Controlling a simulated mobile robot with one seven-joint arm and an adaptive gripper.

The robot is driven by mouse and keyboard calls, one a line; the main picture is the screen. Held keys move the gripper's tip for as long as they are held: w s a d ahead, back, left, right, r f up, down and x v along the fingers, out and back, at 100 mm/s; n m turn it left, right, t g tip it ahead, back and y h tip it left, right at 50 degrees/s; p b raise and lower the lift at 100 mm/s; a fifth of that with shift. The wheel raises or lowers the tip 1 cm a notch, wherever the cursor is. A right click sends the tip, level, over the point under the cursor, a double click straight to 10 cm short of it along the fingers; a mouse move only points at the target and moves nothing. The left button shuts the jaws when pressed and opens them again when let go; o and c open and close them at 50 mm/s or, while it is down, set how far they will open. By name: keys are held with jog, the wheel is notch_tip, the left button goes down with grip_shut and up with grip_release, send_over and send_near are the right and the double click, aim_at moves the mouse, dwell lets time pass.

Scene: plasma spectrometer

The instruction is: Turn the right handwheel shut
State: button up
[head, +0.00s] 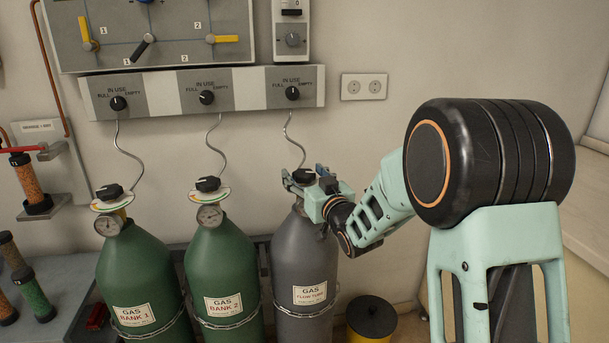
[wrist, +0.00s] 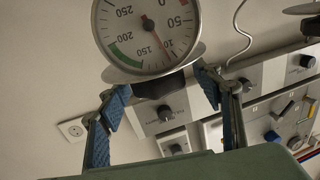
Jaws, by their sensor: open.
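The right handwheel (head: 303,176) is a black knob on top of the grey gas cylinder (head: 304,255), the rightmost of three. My gripper (head: 309,181) reaches it from the right and partly hides it and the cylinder's neck. In the wrist view, the black handwheel (wrist: 158,86) shows below a round pressure gauge (wrist: 150,32) and its disc. My gripper's blue-padded fingers (wrist: 163,88) are open, one on each side of the handwheel, with a visible gap to it. The disc under the handwheel is mostly hidden in the head view.
Two green cylinders (head: 139,275) (head: 225,270) with black handwheels and gauges stand to the left. A changeover panel (head: 230,92) with three black knobs hangs above, linked by thin curled tubes. A black-lidded yellow bin (head: 371,318) stands on the right.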

jog(key=shift+c, duration=0.6)
jog(key=c, duration=1.1)
